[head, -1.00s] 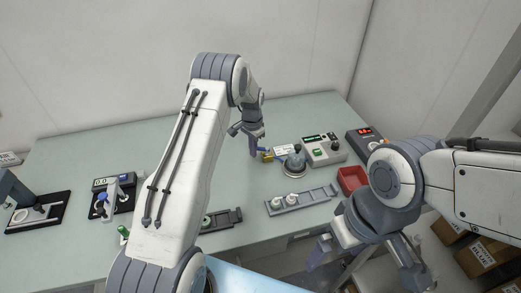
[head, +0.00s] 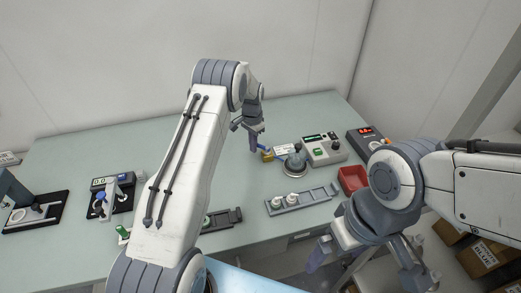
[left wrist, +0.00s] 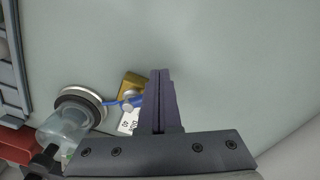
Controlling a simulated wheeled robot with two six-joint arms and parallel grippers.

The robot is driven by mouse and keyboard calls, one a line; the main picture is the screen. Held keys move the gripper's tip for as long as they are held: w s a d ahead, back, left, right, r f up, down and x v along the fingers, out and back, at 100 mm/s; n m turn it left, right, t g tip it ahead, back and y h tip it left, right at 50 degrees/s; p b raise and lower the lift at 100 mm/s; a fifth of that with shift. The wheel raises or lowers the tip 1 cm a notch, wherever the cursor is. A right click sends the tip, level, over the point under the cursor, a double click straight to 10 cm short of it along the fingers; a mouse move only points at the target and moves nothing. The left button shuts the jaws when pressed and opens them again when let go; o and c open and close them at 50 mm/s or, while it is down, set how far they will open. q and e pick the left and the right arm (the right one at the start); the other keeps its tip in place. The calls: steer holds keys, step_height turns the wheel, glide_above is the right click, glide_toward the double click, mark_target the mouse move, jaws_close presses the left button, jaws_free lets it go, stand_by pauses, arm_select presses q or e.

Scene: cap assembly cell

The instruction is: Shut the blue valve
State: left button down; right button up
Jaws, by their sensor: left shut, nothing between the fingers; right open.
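The blue valve has a brass body (left wrist: 131,84) and a blue lever (left wrist: 126,101) in the left wrist view. In the head view the brass body (head: 267,156) sits on the table, left of a grey domed fixture (head: 294,165). My left gripper (head: 253,147) is shut and empty, close to the valve on its left side. In the left wrist view its closed fingers (left wrist: 160,75) are beside the lever and hide part of that area; I cannot tell whether they touch it. My right gripper (head: 365,268) is open and empty, in front of the table.
A white-labelled tag (left wrist: 129,122) is beside the valve.

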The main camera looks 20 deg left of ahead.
stand_by(0.3)
arm_select(q)
steer(key=shift+w, duration=0.55)
steer(key=shift+b, duration=0.3)
steer(key=shift+w, duration=0.5)
steer(key=shift+w+d+b, duration=0.1)
steer(key=shift+w+b, duration=0.05)
steer(key=shift+b, duration=0.15)
steer(key=shift+w+d, duration=0.15)
steer(key=shift+w, duration=0.2)
